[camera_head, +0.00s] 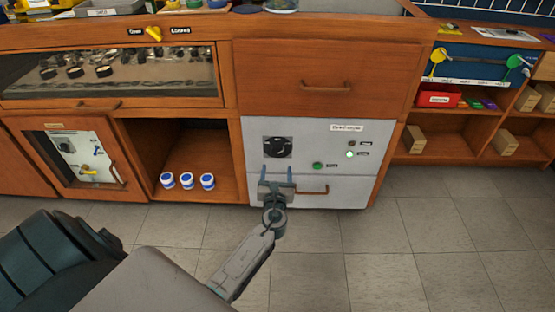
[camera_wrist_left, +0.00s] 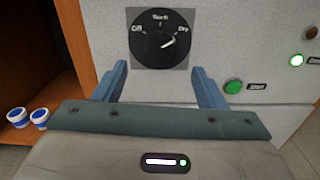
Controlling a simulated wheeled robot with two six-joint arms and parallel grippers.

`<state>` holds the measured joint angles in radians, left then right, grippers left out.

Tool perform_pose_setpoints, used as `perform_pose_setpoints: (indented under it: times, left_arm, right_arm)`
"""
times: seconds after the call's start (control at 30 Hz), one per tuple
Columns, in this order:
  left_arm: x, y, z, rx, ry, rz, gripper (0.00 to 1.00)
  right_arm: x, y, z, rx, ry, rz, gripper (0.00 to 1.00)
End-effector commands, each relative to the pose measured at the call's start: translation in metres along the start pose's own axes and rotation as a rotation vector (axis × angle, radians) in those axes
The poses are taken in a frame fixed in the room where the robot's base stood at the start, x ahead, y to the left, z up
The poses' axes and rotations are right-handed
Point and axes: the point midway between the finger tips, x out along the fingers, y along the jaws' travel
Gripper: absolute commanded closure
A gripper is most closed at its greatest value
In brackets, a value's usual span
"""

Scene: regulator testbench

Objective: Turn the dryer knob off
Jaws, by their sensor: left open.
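The dryer knob (camera_head: 277,147) is a round black dial on a grey plate on the dryer's white front panel (camera_head: 225,0) in the head view. It also shows in the left wrist view (camera_wrist_left: 161,40), with "Off" marked at its left, another label at its top and "Dry" at its right. Its white pointer is turned toward "Dry". My left gripper (camera_head: 276,175) is open and empty just below the dial in the head view. In the left wrist view its two blue fingers (camera_wrist_left: 160,88) stand apart below the dial, and no contact with it shows. My right gripper is not in view.
A green button (camera_head: 317,165) and a lit green lamp (camera_head: 350,154) are to the right of the dial. A wooden handle (camera_head: 313,190) is below. Several blue-and-white jars (camera_head: 187,180) stand in the open cubby at left. Tiled floor (camera_head: 420,240) in front is clear.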

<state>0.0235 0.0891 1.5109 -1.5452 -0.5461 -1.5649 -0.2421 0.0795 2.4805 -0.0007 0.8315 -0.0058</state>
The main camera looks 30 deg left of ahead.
Motion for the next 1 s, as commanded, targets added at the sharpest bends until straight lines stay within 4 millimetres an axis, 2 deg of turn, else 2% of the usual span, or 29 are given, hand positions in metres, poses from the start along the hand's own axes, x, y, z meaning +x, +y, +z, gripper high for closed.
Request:
perform_pose_setpoints:
  times: [0.03,0.2,0.4,0.57,0.83,0.87,1.0]
  left_arm:
    - [0.012,0.000,0.000,0.002,-0.004,0.001,0.35]
    - [0.045,0.000,-0.001,0.001,-0.002,0.001,0.35]
    - [0.073,0.000,-0.002,0.000,0.000,0.000,0.35]
    - [0.083,0.000,-0.001,-0.002,0.001,0.000,0.35]
    - [0.084,0.000,-0.001,-0.002,0.002,0.000,0.35]
    - [0.084,0.000,-0.001,-0.002,0.002,0.000,0.39]
    - [0.084,0.000,-0.001,-0.002,0.002,0.000,0.67]
  right_arm:
    - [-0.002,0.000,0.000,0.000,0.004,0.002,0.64]
    - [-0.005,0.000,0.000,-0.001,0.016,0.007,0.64]
    - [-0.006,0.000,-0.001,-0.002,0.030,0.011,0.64]
    - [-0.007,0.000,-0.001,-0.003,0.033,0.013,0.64]
    - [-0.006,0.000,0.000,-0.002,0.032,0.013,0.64]
    - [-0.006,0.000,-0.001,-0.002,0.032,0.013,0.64]
    - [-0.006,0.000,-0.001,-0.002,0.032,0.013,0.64]
